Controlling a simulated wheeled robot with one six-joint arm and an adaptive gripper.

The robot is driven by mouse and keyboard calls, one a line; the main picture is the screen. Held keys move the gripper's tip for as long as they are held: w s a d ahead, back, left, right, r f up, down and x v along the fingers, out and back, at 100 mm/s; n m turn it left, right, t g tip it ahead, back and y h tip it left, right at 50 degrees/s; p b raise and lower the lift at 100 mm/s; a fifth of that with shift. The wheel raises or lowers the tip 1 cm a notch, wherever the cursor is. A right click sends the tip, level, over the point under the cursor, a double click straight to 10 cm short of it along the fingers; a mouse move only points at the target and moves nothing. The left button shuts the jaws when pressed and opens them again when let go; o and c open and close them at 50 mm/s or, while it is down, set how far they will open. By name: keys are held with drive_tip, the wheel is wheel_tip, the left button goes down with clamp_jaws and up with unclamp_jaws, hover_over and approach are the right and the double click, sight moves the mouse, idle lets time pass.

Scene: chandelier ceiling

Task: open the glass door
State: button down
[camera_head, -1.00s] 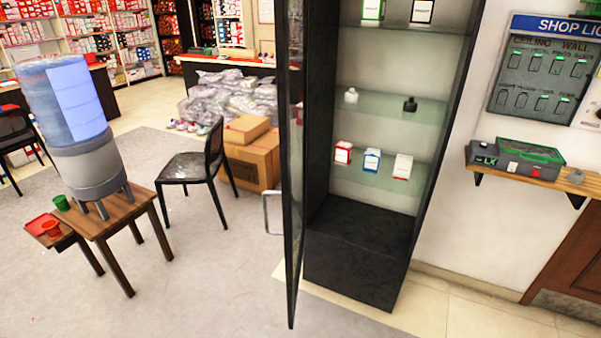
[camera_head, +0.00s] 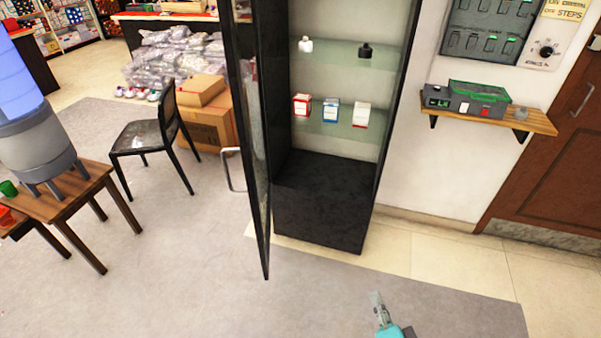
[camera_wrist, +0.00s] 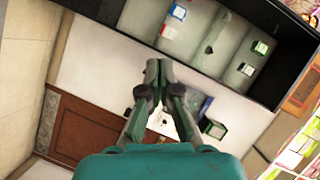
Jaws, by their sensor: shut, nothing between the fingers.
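The glass door (camera_head: 255,160) of the tall black display cabinet (camera_head: 322,205) stands swung out, seen nearly edge-on at the cabinet's left side. Its pale metal handle (camera_head: 231,172) sticks out on the door's left face. My gripper (camera_head: 375,297) shows at the bottom of the head view, low in front of the cabinet and to the right of the door, apart from both. In the wrist view my gripper (camera_wrist: 158,66) has its fingertips together with nothing between them. The door cannot be made out clearly in the wrist view.
Small boxes (camera_head: 331,111) and bottles stand on the cabinet's glass shelves. A black chair (camera_head: 150,140) and cardboard boxes (camera_head: 208,125) are left of the door. A wooden table (camera_head: 75,200) holds a water dispenser. A wall shelf (camera_head: 490,114) is at right. Floor in front is clear.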

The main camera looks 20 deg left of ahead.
drive_tip(key=w+a+r+g+y, duration=0.1)
drive_tip(key=w+a+r+y, duration=0.2)
drive_tip(key=w+a+r, duration=0.3)
drive_tip(key=n+g+y, duration=0.3)
drive_tip(key=g+y, duration=0.3)
approach(245, 119)
drive_tip(key=d, duration=0.8)
drive_tip(key=shift+g+y, duration=0.3)
drive_tip(key=x, duration=0.4)
drive_tip(key=s+x, duration=0.1)
drive_tip(key=x, duration=0.7)
drive_tip(key=shift+s+a+f, duration=0.1)
drive_tip(key=shift+s+a, duration=0.1)
drive_tip(key=shift+a, duration=0.25)
drive_tip(key=shift+s+a, duration=0.25)
drive_tip(key=shift+a, duration=0.45)
